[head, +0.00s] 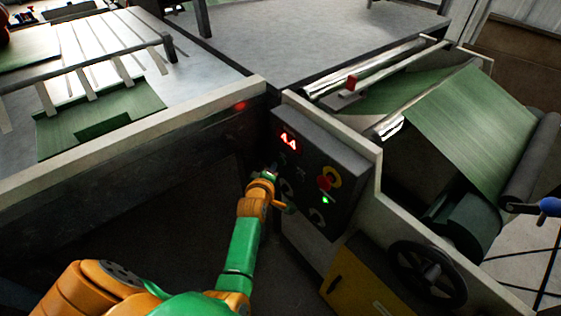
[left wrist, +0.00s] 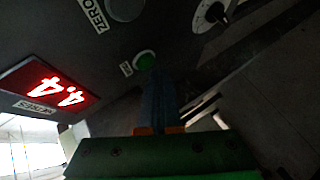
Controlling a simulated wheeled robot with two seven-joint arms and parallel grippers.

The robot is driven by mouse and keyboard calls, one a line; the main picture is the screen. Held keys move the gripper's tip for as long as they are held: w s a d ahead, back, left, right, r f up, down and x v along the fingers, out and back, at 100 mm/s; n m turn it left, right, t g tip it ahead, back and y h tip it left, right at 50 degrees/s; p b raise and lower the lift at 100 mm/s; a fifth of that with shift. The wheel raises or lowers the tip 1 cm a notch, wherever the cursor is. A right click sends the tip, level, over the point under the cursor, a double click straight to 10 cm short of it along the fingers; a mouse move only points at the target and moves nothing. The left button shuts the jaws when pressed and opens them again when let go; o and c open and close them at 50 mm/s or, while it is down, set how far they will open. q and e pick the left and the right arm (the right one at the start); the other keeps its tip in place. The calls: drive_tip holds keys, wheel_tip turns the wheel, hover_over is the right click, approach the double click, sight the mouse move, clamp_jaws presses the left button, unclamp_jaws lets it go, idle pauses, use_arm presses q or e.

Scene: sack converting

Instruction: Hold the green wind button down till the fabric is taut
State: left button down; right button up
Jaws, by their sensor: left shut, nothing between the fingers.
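The control panel (head: 315,180) is a dark box on the machine's side. The green button (left wrist: 146,60) shows in the left wrist view, with a small label beside it that I cannot read. My left gripper (head: 270,174) is shut and empty, its tips at the panel face. In the left wrist view its fingers (left wrist: 160,92) point at the green button; I cannot tell whether they touch or press it. The button is not clear in the head view. The green fabric (head: 476,125) slopes smoothly over the rollers at right; another part (head: 400,94) lies curved behind. My right gripper is out of view.
A red display (head: 288,141) also shows in the left wrist view (left wrist: 46,86), reading 4.4. A ZERO button (left wrist: 125,8) and a black handwheel (head: 428,273) also show.

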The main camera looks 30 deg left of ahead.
use_arm(q)
drive_tip(key=shift+w+d, duration=0.15)
drive_tip(key=shift+w, duration=0.1)
drive_tip(key=shift+w+d, duration=0.2)
drive_tip(key=shift+w, duration=0.25)
idle(3.5)
drive_tip(key=shift+s, duration=0.1)
idle(1.3)
drive_tip(key=shift+s+a+p, duration=0.35)
drive_tip(key=shift+s+p, duration=0.15)
drive_tip(key=shift+s, duration=0.2)
drive_tip(key=shift+s, duration=0.1)
